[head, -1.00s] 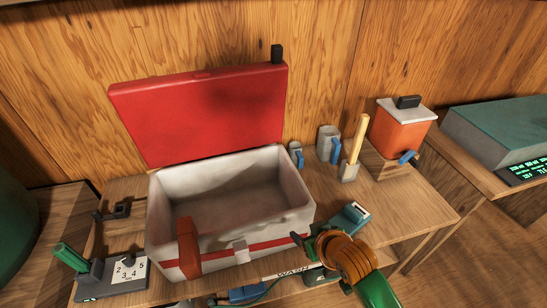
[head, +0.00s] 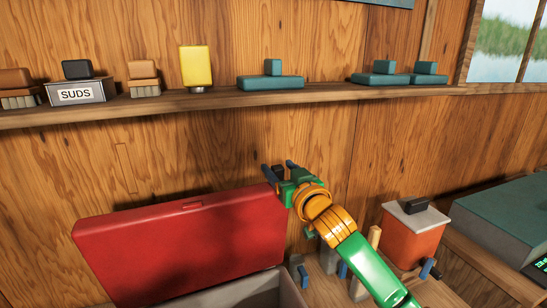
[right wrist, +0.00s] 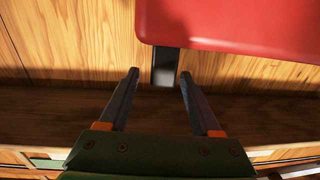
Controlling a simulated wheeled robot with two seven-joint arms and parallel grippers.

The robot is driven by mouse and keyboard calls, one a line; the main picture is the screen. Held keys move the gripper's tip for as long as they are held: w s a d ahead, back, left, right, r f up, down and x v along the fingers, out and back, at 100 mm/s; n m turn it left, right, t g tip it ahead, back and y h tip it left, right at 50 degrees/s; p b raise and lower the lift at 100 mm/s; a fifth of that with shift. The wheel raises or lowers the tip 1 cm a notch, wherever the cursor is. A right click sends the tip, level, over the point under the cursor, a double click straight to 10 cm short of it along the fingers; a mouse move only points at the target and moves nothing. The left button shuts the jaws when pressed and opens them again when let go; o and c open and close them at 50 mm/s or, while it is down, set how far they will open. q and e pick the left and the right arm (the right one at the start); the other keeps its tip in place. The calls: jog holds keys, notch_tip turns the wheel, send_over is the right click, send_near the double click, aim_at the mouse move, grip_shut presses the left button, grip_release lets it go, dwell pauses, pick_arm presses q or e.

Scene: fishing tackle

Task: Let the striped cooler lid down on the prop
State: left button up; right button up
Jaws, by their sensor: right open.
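The cooler's red lid (head: 180,245) stands open, leaning back near the wooden wall. A black tab (right wrist: 165,66) sticks out from the lid's edge at its upper right corner. The cooler's pale body (head: 290,288) shows only as a bit of rim at the bottom; its striped front and the prop are out of view now. My right gripper (head: 279,169) is at the lid's upper right corner. In the right wrist view, its open fingers (right wrist: 160,76) point at the tab, one on each side, with gaps between. The lid (right wrist: 240,25) shows above. My left gripper is not in view.
A wall shelf (head: 330,98) runs above my gripper, holding a yellow sponge-like block (head: 196,66), brushes and a SUDS box (head: 76,93). An orange container (head: 412,235) stands right of my arm. Mugs and a wooden handle are partly hidden behind my arm.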

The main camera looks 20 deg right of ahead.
jog(key=shift+w+a+r, duration=0.1)
jog(key=shift+w+r, duration=0.2)
jog(key=shift+w, duration=0.05)
jog(key=w, duration=0.1)
jog(key=w+f, duration=0.1)
jog(key=w, duration=0.2)
jog(key=shift+a+f+p, duration=0.25)
jog(key=shift+a+p, duration=0.05)
jog(key=shift+p, duration=0.1)
jog(key=shift+s+d+r, duration=0.1)
jog(key=shift+s+r, duration=0.05)
jog(key=shift+s, duration=0.25)
jog(key=shift+c, duration=0.4)
jog(key=shift+s+r, duration=0.1)
jog(key=shift+s, duration=0.05)
jog(key=c, duration=0.4)
grip_shut()
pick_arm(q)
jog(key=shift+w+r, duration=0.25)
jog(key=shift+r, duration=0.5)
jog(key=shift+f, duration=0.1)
